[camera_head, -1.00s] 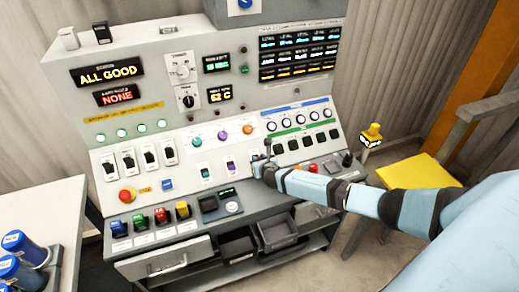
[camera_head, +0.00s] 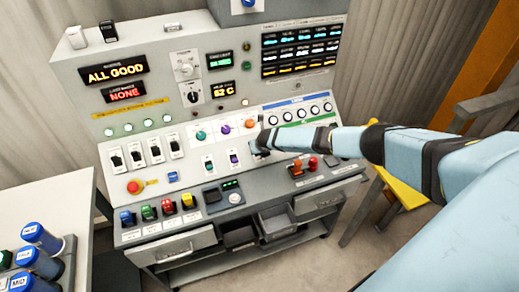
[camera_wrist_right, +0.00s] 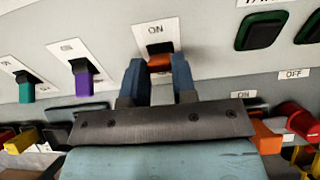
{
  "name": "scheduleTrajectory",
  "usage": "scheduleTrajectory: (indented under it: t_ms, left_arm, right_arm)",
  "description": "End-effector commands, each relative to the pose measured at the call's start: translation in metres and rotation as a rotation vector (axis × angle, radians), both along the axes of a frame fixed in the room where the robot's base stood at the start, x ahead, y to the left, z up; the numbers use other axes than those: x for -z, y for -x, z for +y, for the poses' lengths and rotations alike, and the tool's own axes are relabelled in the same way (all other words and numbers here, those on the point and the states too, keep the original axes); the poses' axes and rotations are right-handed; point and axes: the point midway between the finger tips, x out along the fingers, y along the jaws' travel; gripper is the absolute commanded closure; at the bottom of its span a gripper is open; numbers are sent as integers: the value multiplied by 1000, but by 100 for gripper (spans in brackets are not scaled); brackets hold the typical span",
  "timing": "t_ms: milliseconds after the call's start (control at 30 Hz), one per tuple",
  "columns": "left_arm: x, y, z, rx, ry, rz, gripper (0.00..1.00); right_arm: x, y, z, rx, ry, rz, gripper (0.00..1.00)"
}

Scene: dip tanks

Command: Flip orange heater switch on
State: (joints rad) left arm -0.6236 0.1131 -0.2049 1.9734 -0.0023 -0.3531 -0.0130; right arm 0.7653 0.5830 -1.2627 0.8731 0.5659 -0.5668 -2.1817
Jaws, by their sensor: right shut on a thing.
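The orange heater switch (camera_wrist_right: 159,62) shows in the right wrist view as a short orange lever below a white plate marked ON. My right gripper (camera_wrist_right: 158,75) is shut on it, with a dark blue finger on each side. In the head view my right gripper (camera_head: 258,146) is against the sloped panel, and it hides the orange lever. A teal switch (camera_wrist_right: 26,91) and a purple switch (camera_wrist_right: 83,80) stand to the left of the orange one. My left gripper is not in view.
Teal, purple and orange knobs (camera_head: 250,123) sit above the switches. A red stop button (camera_head: 134,187) and several coloured controls are on the console's left and front. A white table (camera_head: 70,220) with blue containers stands left.

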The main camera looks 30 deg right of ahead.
Motion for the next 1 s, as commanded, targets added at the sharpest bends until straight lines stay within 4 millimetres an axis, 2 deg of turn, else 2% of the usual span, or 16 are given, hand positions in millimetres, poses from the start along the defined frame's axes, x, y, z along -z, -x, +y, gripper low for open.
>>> scheduleTrajectory:
  t_ms: [600,633,700,733,1000]
  left_arm:
    - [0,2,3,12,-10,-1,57]
    - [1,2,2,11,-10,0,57]
    - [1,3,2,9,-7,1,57]
    - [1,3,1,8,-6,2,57]
    - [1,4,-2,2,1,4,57]
  right_arm:
    - [-1,-2,-1,2,-8,28,98]
    - [-1,-2,-1,2,-8,28,68]
    - [-1,-2,-1,2,-8,28,52]
    - [-1,-2,-1,2,-8,29,49]
    - [-1,-1,0,1,-8,29,49]
